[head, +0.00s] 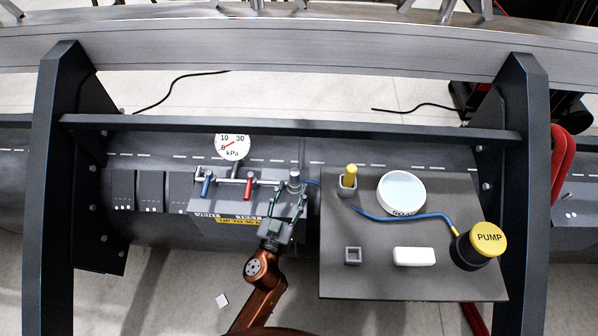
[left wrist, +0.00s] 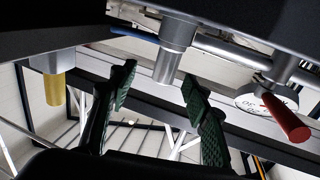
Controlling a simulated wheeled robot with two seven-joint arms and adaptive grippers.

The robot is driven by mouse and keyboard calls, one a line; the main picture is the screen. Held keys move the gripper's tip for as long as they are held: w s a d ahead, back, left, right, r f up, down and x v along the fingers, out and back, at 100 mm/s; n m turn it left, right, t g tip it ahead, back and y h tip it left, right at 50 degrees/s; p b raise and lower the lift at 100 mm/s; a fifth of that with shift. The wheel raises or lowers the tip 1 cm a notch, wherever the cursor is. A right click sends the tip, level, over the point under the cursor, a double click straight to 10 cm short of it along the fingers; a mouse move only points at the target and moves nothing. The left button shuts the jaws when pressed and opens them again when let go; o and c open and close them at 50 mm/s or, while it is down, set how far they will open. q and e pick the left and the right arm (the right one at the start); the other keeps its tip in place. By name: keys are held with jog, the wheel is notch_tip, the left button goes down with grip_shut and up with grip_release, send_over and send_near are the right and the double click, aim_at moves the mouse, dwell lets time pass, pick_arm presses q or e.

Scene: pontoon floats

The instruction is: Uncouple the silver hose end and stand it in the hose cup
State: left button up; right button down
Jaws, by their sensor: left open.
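The silver hose end (head: 294,178) stands upright at the right end of the valve block (head: 250,205), with a blue hose leaving it to the right. My left gripper (head: 287,200) is open just in front of it. In the left wrist view the silver hose end (left wrist: 172,55) shows between the two green fingers (left wrist: 159,72), with a visible gap on one side. Whether either finger touches it cannot be told. A small square grey cup (head: 353,256) on the dark panel looks empty. A yellow piece (head: 349,174) stands in another grey holder. My right gripper is not in view.
Blue (head: 206,186) and red (head: 249,188) handles and a gauge (head: 232,146) are left of the hose end. The dark panel (head: 335,285) holds a white round dish (head: 402,192), a white block (head: 414,257) and the yellow-topped pump (head: 487,239). A blue hose (head: 405,217) crosses it.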

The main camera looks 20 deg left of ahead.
aim_at(293, 180)
pick_arm(q)
jog(key=shift+w+r, duration=0.15)
jog(key=shift+w, duration=0.3)
jog(key=shift+y, duration=0.3)
jog(key=w, duration=0.3)
jog(key=w+a, duration=0.1)
jog(key=w, duration=0.1)
jog(key=shift+w+f+b, duration=0.25)
jog(key=shift+w+b, duration=0.05)
jog(key=shift+b, duration=0.05)
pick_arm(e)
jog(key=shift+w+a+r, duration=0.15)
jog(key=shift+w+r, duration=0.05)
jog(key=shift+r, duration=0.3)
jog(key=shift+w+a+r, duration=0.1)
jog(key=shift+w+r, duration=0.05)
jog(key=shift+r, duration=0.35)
pick_arm(q)
jog(key=shift+c, duration=0.6)
grip_shut()
